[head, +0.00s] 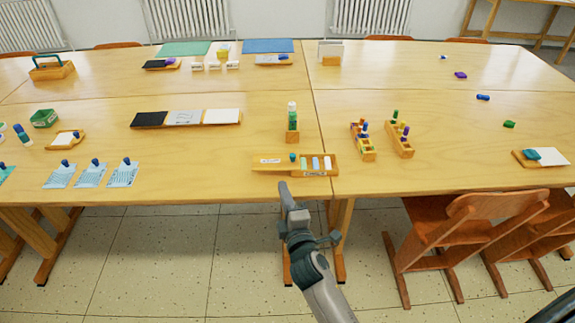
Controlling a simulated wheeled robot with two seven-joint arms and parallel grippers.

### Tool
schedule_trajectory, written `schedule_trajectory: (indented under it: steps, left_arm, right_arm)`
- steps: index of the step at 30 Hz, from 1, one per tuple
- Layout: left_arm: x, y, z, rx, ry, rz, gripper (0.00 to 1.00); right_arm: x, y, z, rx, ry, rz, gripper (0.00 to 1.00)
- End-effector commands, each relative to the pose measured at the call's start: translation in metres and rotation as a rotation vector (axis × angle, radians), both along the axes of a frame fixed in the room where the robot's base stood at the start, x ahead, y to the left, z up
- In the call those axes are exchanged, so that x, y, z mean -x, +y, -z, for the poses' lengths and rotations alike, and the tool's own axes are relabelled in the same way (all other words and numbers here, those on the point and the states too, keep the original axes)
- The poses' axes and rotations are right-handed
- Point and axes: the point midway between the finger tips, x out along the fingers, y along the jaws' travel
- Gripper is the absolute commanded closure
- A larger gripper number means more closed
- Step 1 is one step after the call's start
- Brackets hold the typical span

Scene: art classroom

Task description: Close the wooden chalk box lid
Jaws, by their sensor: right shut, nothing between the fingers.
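My left gripper is not in view.
Behind the box stands a wooden block with a green and white bottle (292,125). Wooden holders (362,150) with coloured pieces stand to the right. A tray with black, grey and white panels (186,118) lies behind left. Chairs (470,215) stand at the front right.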

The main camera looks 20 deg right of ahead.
Motion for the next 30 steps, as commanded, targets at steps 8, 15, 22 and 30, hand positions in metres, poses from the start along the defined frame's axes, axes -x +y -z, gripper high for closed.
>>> schedule_trajectory:
  steps: [8, 15, 22, 30]
  left_arm:
    - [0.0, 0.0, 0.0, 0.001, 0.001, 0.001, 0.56]
    - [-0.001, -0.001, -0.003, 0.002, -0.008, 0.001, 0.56]
    - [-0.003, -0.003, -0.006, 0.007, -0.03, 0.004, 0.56]
    - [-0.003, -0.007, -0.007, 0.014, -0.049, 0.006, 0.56]
  right_arm:
    - [-0.001, 0.0, 0.001, -0.002, 0.001, 0.0, 1.0]
    - [-0.014, -0.001, 0.001, -0.002, 0.001, 0.0, 1.0]
    - [-0.045, -0.003, 0.0, -0.003, 0.001, 0.0, 1.0]
    - [-0.094, -0.006, 0.002, -0.004, 0.002, 0.0, 1.0]
